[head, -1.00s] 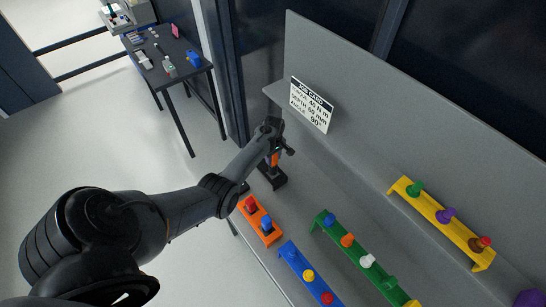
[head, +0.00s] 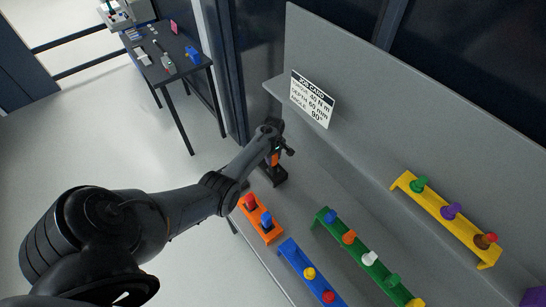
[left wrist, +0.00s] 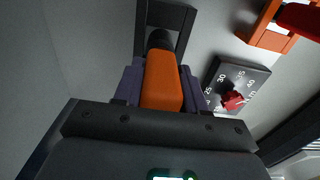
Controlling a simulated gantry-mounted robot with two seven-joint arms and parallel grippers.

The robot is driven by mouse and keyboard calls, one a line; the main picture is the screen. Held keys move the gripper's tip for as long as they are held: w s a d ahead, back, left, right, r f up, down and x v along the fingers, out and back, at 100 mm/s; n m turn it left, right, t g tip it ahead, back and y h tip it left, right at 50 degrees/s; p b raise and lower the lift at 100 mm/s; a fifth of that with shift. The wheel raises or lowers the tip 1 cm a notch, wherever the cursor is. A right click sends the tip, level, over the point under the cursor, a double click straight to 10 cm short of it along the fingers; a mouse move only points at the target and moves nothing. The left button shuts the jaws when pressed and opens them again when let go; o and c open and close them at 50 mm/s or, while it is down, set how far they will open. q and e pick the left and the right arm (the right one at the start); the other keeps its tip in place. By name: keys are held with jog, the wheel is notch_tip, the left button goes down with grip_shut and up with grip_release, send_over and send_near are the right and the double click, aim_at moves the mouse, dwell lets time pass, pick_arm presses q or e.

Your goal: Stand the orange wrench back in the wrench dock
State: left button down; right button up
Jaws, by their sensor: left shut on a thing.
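My left gripper (head: 277,150) is shut on the orange wrench (head: 275,159). In the left wrist view, the wrench's orange handle (left wrist: 163,80) lies between the purple finger pads, with its dark end pointing at the dark frame of the wrench dock (left wrist: 181,18). In the head view the dark dock (head: 272,175) stands on the grey bench directly below the gripper. The wrench's lower end is mostly hidden, and I cannot tell whether it is seated in the dock. My right gripper is not in view.
An orange rack (head: 262,224) with red and blue pegs stands close to the dock. Blue (head: 301,268), green (head: 350,247) and yellow (head: 435,209) racks stand to the right. A numbered dial plate (left wrist: 250,80) with a red pointer is beside the dock. A job card (head: 311,99) is behind.

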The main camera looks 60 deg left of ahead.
pick_arm(q)
jog(key=shift+f+b, duration=1)
jog(key=shift+f, duration=0.35)
jog(key=c, duration=0.6)
grip_release()
jog(key=shift+o, duration=0.2)
jog(key=shift+r, duration=0.15)
notch_tip(320, 180, up, 9)
jog(key=p, duration=0.9)
